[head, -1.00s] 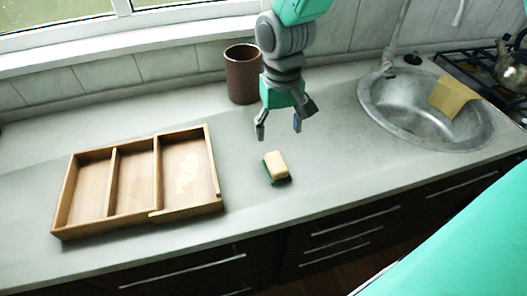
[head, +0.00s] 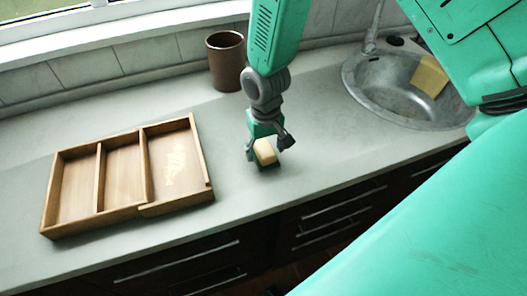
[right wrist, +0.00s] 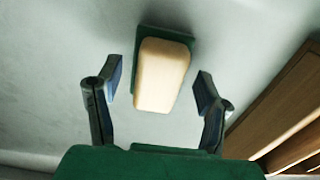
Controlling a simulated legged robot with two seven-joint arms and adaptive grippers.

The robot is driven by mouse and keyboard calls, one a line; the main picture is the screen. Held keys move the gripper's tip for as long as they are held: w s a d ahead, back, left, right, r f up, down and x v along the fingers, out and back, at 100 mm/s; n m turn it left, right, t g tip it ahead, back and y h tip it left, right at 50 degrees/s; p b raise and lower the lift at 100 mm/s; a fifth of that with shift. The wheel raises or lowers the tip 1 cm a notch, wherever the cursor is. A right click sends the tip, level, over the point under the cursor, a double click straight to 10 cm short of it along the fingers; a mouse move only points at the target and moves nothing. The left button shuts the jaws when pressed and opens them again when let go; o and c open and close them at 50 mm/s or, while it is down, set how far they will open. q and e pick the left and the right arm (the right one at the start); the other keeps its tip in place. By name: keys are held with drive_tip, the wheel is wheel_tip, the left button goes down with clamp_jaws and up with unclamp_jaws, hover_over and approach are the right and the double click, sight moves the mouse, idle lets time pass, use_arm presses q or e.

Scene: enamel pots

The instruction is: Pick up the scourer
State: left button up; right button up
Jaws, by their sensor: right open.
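The scourer (head: 265,152), a cream sponge block with a green pad under it, lies on the counter right of the wooden tray. My right gripper (head: 267,148) is open and low over it, one finger at each side in the head view. In the right wrist view the scourer (right wrist: 163,75) lies between and slightly beyond the open fingertips (right wrist: 158,88), with a visible gap on both sides. The gripper partly hides the scourer in the head view. My left gripper is not in view.
A wooden tray (head: 143,210) with three compartments lies to the left. A brown cup (head: 226,65) stands behind the gripper. A steel sink (head: 375,90) with a yellow cloth-like piece (head: 429,76) is at the right. Counter between tray and sink is mostly clear.

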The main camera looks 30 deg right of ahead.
sight(265, 150)
drive_tip(key=shift+f, duration=0.4)
drive_tip(key=c, duration=1.2)
drive_tip(key=shift+r, duration=0.1)
drive_tip(key=shift+c, duration=0.2)
wheel_tip(265, 150, up, 10)
drive_tip(key=shift+o, duration=1.3)
drive_tip(key=shift+c, duration=0.6)
drive_tip(key=shift+s, duration=0.1)
